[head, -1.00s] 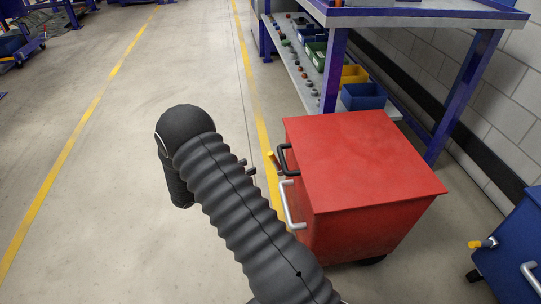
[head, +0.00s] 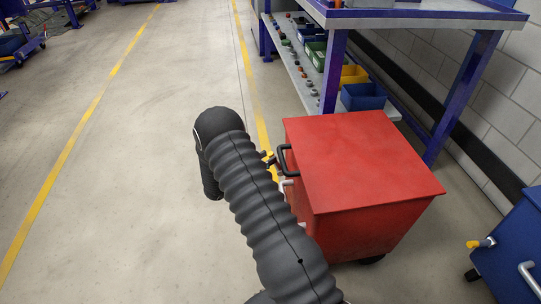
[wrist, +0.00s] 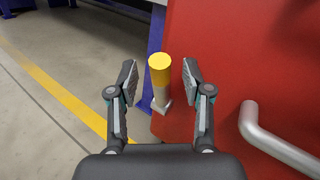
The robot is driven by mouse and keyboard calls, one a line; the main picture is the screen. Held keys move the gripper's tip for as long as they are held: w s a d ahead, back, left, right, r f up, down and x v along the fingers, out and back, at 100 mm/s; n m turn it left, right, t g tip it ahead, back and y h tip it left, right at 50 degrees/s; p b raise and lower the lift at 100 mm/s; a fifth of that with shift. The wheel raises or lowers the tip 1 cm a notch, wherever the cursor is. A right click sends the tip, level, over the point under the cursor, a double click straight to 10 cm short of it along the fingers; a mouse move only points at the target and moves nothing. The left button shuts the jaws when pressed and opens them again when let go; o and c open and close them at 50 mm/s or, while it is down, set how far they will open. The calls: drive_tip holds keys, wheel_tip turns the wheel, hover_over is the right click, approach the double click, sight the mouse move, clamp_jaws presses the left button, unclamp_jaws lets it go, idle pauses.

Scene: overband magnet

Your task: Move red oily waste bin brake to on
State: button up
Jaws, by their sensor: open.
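The red oily waste bin (head: 360,160) stands to the right of my arm in the head view, and its red side fills the right of the wrist view (wrist: 235,70). The brake lever, with a yellow tip (wrist: 160,66) and a grey shaft, sticks out from the bin's side toward the wrist camera. My gripper (wrist: 160,80) is open, with one finger on each side of the yellow tip. I cannot tell whether either finger touches it.
A silver handle (wrist: 275,140) on the bin is close to the right of my gripper. A blue bin (head: 510,245) stands at the lower right. A purple-framed bench (head: 415,15) with small bins is behind. The floor (head: 110,190) to the left is clear.

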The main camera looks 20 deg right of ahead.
drive_tip(key=shift+x, duration=1.25)
drive_tip(key=shift+c, duration=0.3)
clamp_jaws()
